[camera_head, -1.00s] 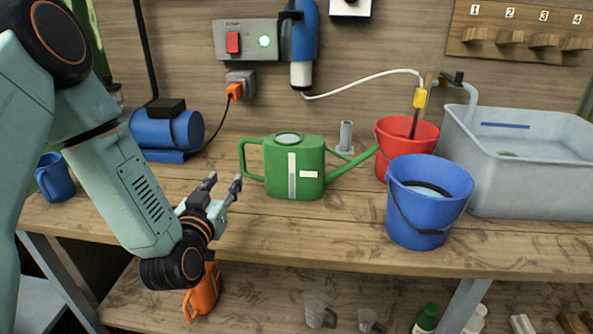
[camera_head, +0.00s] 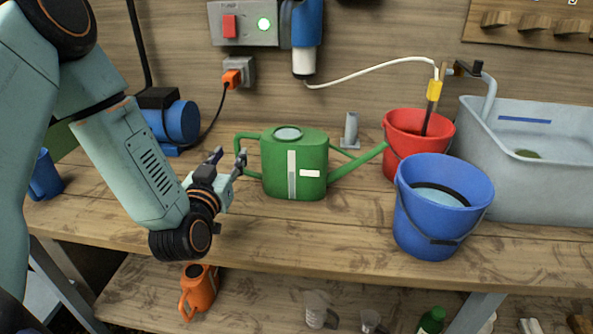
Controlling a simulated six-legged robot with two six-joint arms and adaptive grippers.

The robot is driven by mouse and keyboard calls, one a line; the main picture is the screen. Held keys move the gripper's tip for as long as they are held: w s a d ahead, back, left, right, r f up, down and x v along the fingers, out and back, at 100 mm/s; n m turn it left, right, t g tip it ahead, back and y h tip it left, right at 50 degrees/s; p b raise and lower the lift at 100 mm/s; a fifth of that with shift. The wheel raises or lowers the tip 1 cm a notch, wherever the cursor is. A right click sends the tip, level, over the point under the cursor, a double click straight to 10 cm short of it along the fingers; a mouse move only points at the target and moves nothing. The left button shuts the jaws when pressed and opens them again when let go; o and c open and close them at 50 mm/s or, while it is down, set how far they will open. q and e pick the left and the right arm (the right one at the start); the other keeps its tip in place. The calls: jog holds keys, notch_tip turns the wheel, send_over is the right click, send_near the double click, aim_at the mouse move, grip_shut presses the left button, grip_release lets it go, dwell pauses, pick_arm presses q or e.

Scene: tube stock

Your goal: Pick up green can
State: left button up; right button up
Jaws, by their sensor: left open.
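The green can (camera_head: 308,165) is a watering can standing upright on the wooden bench, its spout pointing right and its handle on the left. My left gripper (camera_head: 229,157) is open, with its fingers pointing up and away beside the can's handle. The fingertips look close to the handle, but I cannot tell whether they touch it. Nothing is seen between the fingers. My right gripper is not in view.
A blue bucket (camera_head: 440,215) and a red bucket (camera_head: 408,150) stand right of the can, near its spout. A grey tub (camera_head: 545,185) is at the far right. A blue pump (camera_head: 175,122) sits behind my left arm. An orange can (camera_head: 200,289) stands on the lower shelf.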

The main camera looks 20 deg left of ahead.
aim_at(236, 147)
pick_arm(q)
jog(key=x, duration=0.2)
jog(key=f+b+x, duration=0.1)
jog(key=x, duration=0.2)
jog(key=shift+a, duration=0.2)
jog(key=shift+w+r, duration=0.2)
jog(key=shift+w, duration=0.35)
jog(key=shift+w+a+f, duration=0.1)
jog(key=shift+w+a, duration=0.15)
jog(key=shift+s+d, duration=0.1)
jog(key=shift+d, duration=0.05)
jog(key=c, duration=0.4)
grip_shut()
